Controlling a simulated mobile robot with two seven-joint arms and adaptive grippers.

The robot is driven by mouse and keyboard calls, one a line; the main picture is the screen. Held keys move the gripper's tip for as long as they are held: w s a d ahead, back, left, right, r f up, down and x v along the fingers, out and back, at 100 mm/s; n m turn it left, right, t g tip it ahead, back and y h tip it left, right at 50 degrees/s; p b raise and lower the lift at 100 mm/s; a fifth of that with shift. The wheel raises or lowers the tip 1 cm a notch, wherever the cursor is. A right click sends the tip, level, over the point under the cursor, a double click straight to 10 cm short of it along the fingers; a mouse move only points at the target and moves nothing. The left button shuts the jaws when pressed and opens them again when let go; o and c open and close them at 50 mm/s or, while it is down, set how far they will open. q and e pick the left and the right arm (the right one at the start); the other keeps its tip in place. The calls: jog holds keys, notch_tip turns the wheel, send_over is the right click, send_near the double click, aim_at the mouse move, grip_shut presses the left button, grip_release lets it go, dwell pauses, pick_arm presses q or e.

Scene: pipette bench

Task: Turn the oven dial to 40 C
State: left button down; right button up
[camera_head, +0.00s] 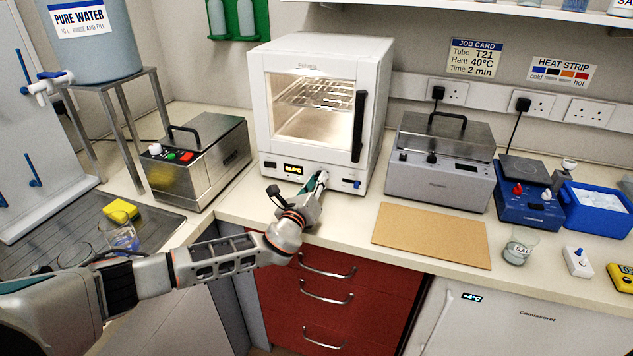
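The white oven (377,85) stands on the bench against the back wall, its glass door closed and its inside lit, with a wire rack visible. Its front panel has a small lit display (293,169) with yellow digits too small to read surely. My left gripper (321,180) is at the panel, just right of the display. The dial is not clearly visible; the gripper covers that part of the panel. I cannot tell whether the fingers touch or grip anything. My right gripper is not in view.
A steel bath (215,160) stands left of the oven, and a grey lidded unit (440,180) stands right. A tan board (432,236) lies on the bench front. The job card (475,58) reads T21, 40°C, 2 min. A blue switch (352,183) sits right of my gripper.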

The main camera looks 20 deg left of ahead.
pick_arm(q)
jog(key=shift+n, duration=0.3)
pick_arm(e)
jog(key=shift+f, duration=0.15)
pick_arm(q)
jog(key=shift+f+n+b, duration=0.2)
jog(key=shift+n+b, duration=0.6)
jog(key=shift+b, duration=0.1)
jog(key=shift+n, duration=0.4)
jog(key=n+b, duration=0.1)
jog(key=n, duration=0.1)
jog(key=shift+n+b, duration=0.4)
jog(key=n, duration=0.2)
jog(key=shift+n+b, duration=0.3)
jog(key=shift+b, duration=0.05)
jog(key=n, duration=0.2)
jog(key=shift+r+n, duration=0.1)
jog(key=shift+n, duration=0.2)
jog(key=shift+a+n, duration=0.1)
jog(key=shift+n, duration=0.3)
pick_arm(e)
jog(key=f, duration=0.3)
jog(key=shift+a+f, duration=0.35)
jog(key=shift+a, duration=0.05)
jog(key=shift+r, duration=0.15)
